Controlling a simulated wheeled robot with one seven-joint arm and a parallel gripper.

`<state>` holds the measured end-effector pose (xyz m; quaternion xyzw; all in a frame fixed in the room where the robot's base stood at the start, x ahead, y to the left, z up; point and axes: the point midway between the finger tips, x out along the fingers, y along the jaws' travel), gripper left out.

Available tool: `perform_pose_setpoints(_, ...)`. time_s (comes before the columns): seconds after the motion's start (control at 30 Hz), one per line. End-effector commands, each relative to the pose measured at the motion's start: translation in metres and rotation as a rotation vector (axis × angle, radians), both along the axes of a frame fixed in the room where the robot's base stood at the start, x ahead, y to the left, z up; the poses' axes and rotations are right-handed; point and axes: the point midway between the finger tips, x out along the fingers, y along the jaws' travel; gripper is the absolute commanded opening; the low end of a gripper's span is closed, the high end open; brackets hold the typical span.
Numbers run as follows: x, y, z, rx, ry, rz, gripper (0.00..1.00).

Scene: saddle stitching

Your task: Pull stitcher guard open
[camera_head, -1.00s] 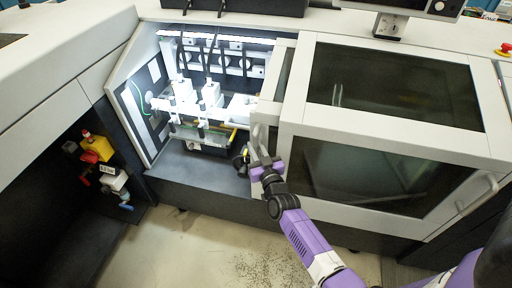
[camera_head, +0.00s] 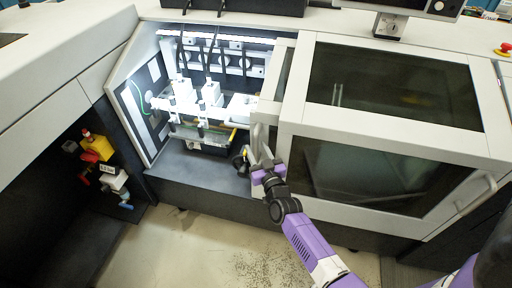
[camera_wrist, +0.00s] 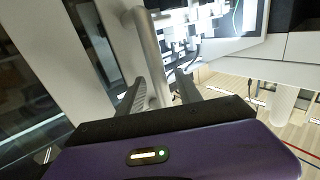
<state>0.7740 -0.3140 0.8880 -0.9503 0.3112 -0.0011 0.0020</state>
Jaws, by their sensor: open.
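The stitcher guard (camera_head: 297,90) is a light grey frame with dark windows on the right of the machine in the head view. The stitching bay (camera_head: 205,105) to its left is uncovered and lit. A grey bar handle (camera_wrist: 148,50) on the guard's left edge shows in the wrist view; in the head view the handle (camera_head: 262,135) is partly hidden by my gripper. My gripper (camera_head: 264,162) is at the handle's lower end. In the wrist view its fingers (camera_wrist: 158,84) are open, one on each side of the bar. Whether they touch it is unclear.
A second handle (camera_head: 477,194) is at the guard's lower right. Yellow and red switches (camera_head: 98,150) are on the dark recess at the left. A monitor stand (camera_head: 390,25) and a red button (camera_head: 504,49) are on top. The floor (camera_head: 200,250) in front is clear.

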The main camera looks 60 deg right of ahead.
Motion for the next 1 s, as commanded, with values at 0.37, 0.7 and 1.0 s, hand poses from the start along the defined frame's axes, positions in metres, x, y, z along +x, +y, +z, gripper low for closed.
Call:
perform_pose_setpoints(0.37,-0.047,0.033,-0.001,0.001,0.002,-0.002,0.41)
perform_pose_setpoints(0.7,-0.053,0.038,0.0,0.001,0.002,-0.001,0.41)
perform_pose_setpoints(1.0,-0.052,0.038,-0.001,0.001,0.002,-0.001,0.41)
